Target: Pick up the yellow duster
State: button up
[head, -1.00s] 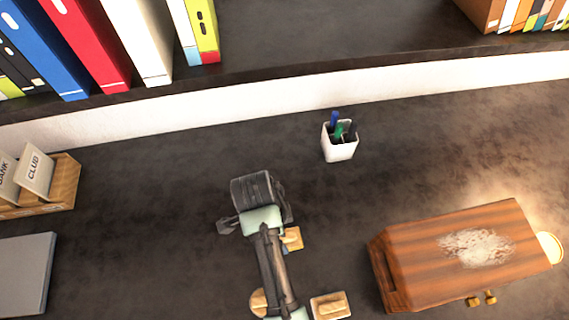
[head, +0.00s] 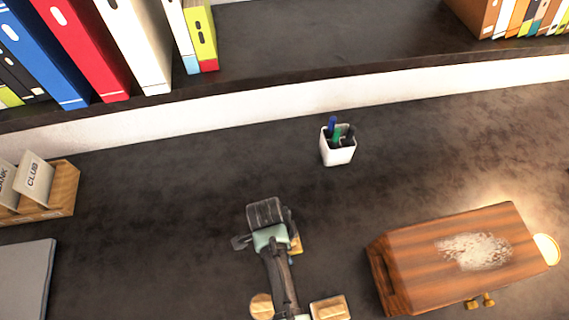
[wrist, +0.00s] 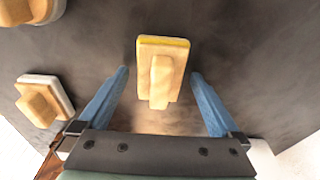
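The yellow duster (wrist: 161,72) is a wooden block with a raised grip and a thin yellow edge. In the wrist view it lies between my gripper's (wrist: 160,74) two blue fingers, with a gap on each side. My gripper is open and empty. In the head view my gripper (head: 267,238) is over the dark desk, and only a sliver of the duster (head: 297,244) shows at its right. Two similar wooden dusters lie nearby, one at the left (wrist: 42,102) and one at the upper left (wrist: 28,10) of the wrist view.
A white pen cup (head: 338,152) stands behind my gripper. A brown wooden case (head: 420,250) is at the right. A wooden card holder (head: 62,195) and a grey flat object (head: 25,280) are at the left. Binders (head: 75,50) stand on the back shelf.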

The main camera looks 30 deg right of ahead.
jog(key=c, duration=1.3)
notch_tip(320, 180, up, 10)
jog(key=shift+r, duration=0.1)
